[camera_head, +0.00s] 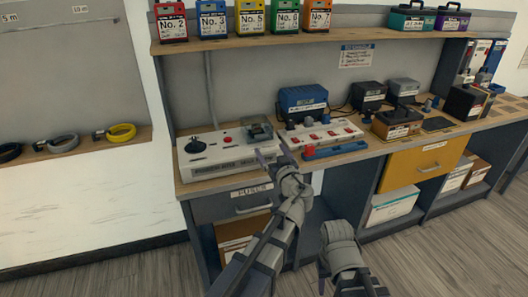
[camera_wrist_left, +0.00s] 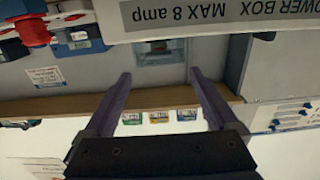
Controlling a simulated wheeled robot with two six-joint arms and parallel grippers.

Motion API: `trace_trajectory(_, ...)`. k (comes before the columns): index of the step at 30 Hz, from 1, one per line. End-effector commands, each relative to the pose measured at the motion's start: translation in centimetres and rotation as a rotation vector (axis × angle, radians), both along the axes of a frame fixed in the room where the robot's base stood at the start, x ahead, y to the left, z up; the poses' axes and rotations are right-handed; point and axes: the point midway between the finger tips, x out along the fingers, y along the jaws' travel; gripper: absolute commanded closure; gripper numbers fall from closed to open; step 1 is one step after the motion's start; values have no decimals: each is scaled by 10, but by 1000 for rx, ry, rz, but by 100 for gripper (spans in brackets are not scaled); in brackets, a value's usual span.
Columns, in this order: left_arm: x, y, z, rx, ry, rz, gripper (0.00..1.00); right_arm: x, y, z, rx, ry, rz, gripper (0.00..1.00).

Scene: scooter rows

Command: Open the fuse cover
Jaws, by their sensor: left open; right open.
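The power box (camera_head: 215,150) is a pale panel with a black knob and red button, at the left of the bench. A small see-through fuse cover (camera_head: 258,129) stands at its back right corner; whether it is closed is hard to tell. My left gripper (camera_head: 270,158) is open and empty over the box's right front edge, in front of the cover and apart from it. The left wrist view is upside down: the open fingers (camera_wrist_left: 160,85) hold nothing, the cover (camera_wrist_left: 162,50) shows beyond them and the box's front label (camera_wrist_left: 210,14) is close.
A white panel with red switches (camera_head: 322,135) and a blue unit (camera_head: 303,102) stand just right of the power box. A shelf (camera_head: 330,38) with numbered cases overhangs the bench. My right arm (camera_head: 343,255) is low in front of the bench.

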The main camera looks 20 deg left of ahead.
Motion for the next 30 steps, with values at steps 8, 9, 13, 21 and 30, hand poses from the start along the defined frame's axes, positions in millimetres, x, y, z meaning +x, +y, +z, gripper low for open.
trace_trajectory(8, 7, 2, 1, 2, -16, -6, 7, 0, 0, -2, 0, 0, 0, 50)
trace_trajectory(9, 10, 4, 1, 2, -16, -6, 7, 0, 0, -2, 0, 0, 0, 50)
trace_trajectory(13, 27, 15, 1, 2, -15, -4, 7, 0, 0, -2, 0, 0, 0, 50)
trace_trajectory(21, 58, 36, 1, 2, -14, -5, 7, 0, 0, -2, 0, 0, 0, 50)
trace_trajectory(30, 67, 43, 0, 2, -13, -6, 7, 0, 0, -2, 0, 0, 0, 50)
